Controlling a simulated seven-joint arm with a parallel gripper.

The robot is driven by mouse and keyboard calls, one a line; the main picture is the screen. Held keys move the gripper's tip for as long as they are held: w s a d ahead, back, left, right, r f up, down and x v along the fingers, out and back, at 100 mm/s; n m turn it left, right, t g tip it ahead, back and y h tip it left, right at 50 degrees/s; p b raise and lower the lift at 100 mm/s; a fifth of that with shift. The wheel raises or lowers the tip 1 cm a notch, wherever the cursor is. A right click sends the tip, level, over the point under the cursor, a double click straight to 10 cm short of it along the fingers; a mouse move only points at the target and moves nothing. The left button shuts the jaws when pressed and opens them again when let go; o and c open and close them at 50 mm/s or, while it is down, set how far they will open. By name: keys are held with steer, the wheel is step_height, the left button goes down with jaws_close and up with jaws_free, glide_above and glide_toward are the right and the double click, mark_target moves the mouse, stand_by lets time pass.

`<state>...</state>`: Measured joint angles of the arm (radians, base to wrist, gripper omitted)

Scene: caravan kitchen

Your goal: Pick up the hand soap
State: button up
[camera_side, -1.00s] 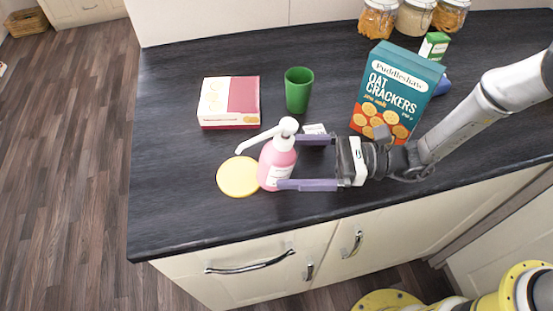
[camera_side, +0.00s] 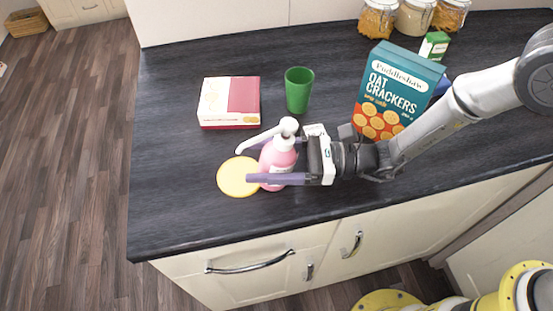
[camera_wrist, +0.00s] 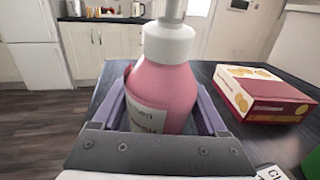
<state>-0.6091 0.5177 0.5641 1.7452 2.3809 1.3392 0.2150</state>
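The hand soap is a pink pump bottle (camera_side: 277,160) with a white collar and a long white spout, upright near the counter's front edge. Its spout points left over a yellow disc. In the wrist view the bottle (camera_wrist: 165,90) stands large between the fingers, with a pale label facing lower left. My gripper (camera_side: 262,161) reaches in from the right, its purple fingers on either side of the bottle. It is open; the far finger is partly hidden behind the bottle. Whether either finger touches the bottle is hard to tell.
The yellow disc (camera_side: 237,177) lies beside the bottle. Behind are a red and white box (camera_side: 229,101), a green cup (camera_side: 298,90) and an oat crackers box (camera_side: 392,92). Jars (camera_side: 416,17) stand at the back. The counter's left front is clear.

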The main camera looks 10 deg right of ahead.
steer(key=c, duration=0.7)
jaws_close()
steer(key=shift+r, duration=0.2)
